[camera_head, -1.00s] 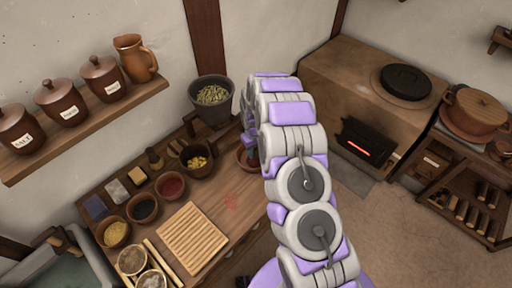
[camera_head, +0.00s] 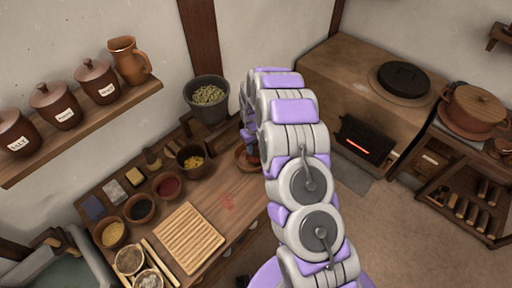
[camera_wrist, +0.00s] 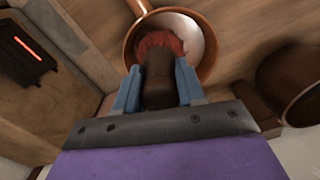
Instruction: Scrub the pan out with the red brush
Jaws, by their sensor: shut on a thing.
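The pan (camera_wrist: 210,42) is round, with an orange-brown rim and a pale inside; a stub like a handle shows at its upper left. In the head view the pan (camera_head: 241,162) sits on the worktop, partly hidden by my arm. The red brush (camera_wrist: 160,44) has its red bristles inside the pan's outline, toward the near left side. I cannot tell whether they touch the bottom. My gripper (camera_wrist: 158,85) is shut on the brush's dark brown handle, one blue finger on each side. In the head view my arm mostly hides the gripper.
A dark round vessel (camera_wrist: 290,80) stands right of the pan in the wrist view. On the worktop are a ribbed board (camera_head: 188,238), several small bowls and a grey pot (camera_head: 207,100) of green stuff. A stove (camera_head: 365,140) with a glowing slot stands right of my arm.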

